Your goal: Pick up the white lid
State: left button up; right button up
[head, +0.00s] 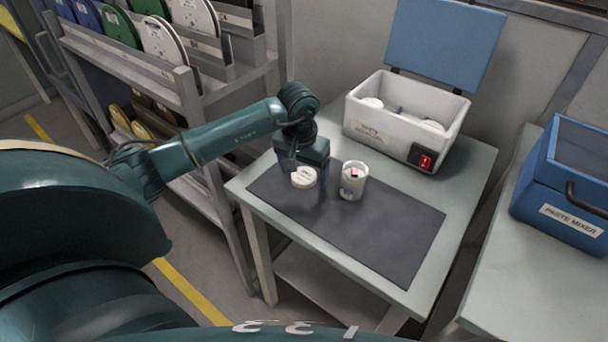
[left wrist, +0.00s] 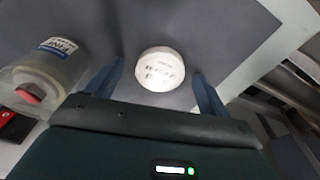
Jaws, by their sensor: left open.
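The white lid (head: 304,177) is a round disc with dark print on its top, near the left end of the dark mat on the table. In the left wrist view the lid (left wrist: 160,70) lies between the two blue fingers of my left gripper (left wrist: 157,82), with a gap on each side. My left gripper (head: 303,168) is open and points down at the lid. The head view partly hides the fingers. How high they are above the mat is hard to tell. My right gripper is not in view.
A white open box (head: 407,112) with a blue raised lid stands behind. The mat's right part (head: 390,225) is clear. A blue paste mixer (head: 565,190) sits at right.

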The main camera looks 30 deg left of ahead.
pick_arm(q)
jog(key=c, duration=1)
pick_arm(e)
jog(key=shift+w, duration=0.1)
pick_arm(q)
jog(key=shift+r, duration=0.1)
